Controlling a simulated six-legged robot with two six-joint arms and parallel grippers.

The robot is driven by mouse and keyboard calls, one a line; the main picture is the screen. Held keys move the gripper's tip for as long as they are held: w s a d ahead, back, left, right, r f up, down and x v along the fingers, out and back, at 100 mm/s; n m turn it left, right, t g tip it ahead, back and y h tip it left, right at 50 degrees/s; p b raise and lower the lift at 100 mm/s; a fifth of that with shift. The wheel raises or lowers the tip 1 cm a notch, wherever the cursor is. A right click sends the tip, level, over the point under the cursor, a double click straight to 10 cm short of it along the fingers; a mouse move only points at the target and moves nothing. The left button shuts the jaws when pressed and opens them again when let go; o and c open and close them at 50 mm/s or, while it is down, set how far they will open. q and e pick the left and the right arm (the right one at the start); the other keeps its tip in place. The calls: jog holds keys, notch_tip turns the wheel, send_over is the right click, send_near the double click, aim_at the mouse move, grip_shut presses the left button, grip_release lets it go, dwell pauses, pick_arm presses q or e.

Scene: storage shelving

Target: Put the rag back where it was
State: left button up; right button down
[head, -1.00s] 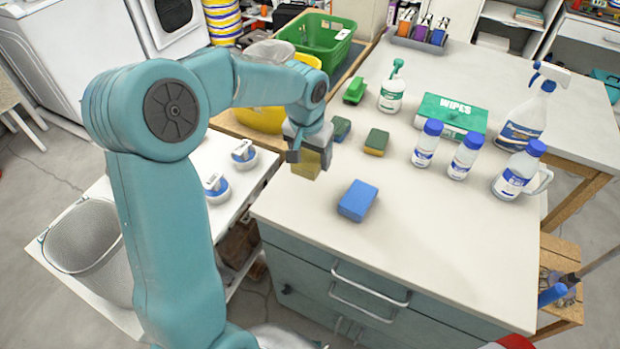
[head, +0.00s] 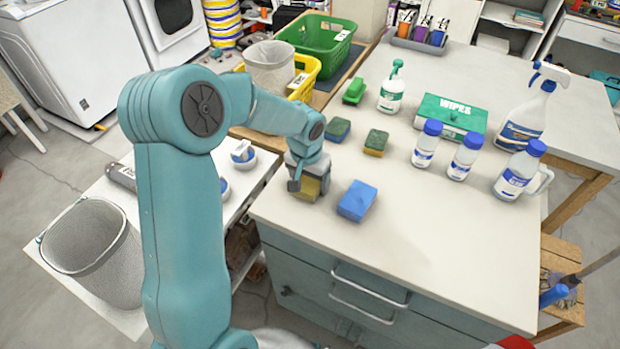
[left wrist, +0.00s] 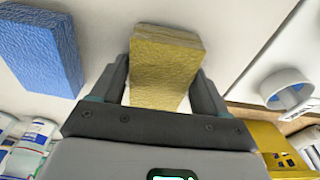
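My left gripper (head: 308,184) is over the near left corner of the white worktop (head: 420,255). Its two fingers are against the sides of a yellow sponge-like block (left wrist: 165,65), which also shows below the fingers in the head view (head: 306,188). I cannot tell whether the block touches the worktop. A blue sponge (head: 357,201) lies just right of the gripper. I see no cloth that is clearly a rag. My right gripper is not in view.
White bottles with blue caps (head: 426,145), a wipes box (head: 451,117) and spray bottles (head: 391,92) stand farther back and right. A yellow crate (head: 308,75) and green crate (head: 325,40) are behind. The worktop's front right is clear.

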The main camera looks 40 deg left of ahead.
aim_at(307, 185)
pick_arm(q)
jog(key=shift+o, duration=1.2)
jog(key=shift+r, duration=0.1)
jog(key=shift+r+p, duration=0.3)
jog(key=shift+p, duration=0.05)
notch_tip(307, 185, up, 12)
jog(key=s, duration=0.1)
jog(key=shift+s+d+f, duration=0.25)
jog(key=shift+s, duration=0.1)
jog(key=shift+f, duration=0.1)
